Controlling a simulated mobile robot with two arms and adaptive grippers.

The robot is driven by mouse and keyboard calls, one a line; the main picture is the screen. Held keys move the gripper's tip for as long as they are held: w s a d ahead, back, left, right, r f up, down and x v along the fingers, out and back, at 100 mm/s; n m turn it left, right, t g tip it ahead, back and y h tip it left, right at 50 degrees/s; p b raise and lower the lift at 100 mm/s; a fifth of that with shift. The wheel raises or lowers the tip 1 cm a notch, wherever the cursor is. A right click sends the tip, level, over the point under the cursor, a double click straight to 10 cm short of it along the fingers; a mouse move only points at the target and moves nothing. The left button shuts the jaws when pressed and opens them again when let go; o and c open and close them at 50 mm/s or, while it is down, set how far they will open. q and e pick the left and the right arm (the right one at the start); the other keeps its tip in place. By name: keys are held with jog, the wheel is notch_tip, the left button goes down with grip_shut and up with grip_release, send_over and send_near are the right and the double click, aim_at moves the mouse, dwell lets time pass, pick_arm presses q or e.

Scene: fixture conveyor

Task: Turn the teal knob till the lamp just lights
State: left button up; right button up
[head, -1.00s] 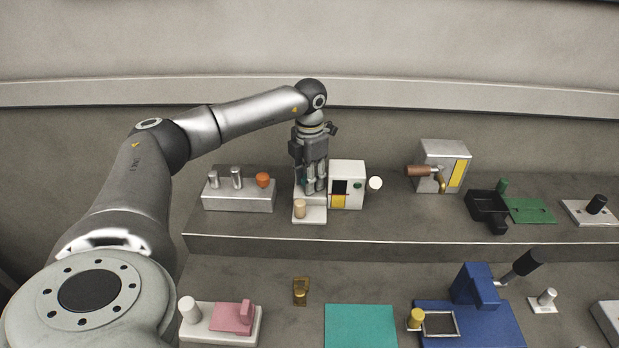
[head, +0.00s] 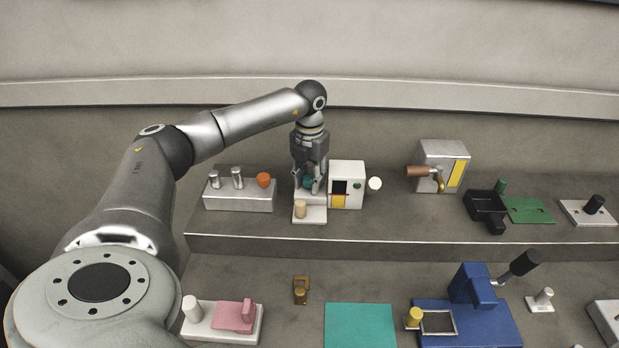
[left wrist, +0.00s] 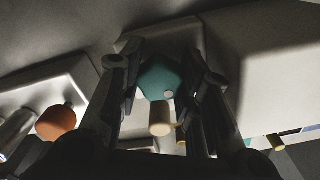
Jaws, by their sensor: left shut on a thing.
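The teal knob (head: 308,182) stands on a white base at the left of a white box (head: 347,170) on the raised shelf. In the left wrist view the knob (left wrist: 160,79) shows a faceted top with a pale dot, between two dark fingers. My left gripper (head: 309,188) points down and is shut on the knob. A pale beige peg (head: 300,208) stands on the front of the same base.
A grey block (head: 238,198) with two metal posts and an orange knob (head: 263,180) stands left of the gripper. A grey box (head: 443,160) with a brown handle stands to the right. Several other fixtures fill the lower level. The shelf is bare between the two boxes.

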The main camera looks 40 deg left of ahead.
aim_at(309, 177)
pick_arm(q)
jog(key=o, duration=0.7)
jog(key=shift+o, duration=0.2)
notch_tip(309, 177, up, 12)
jog(key=shift+r, duration=0.1)
dwell(0.3)
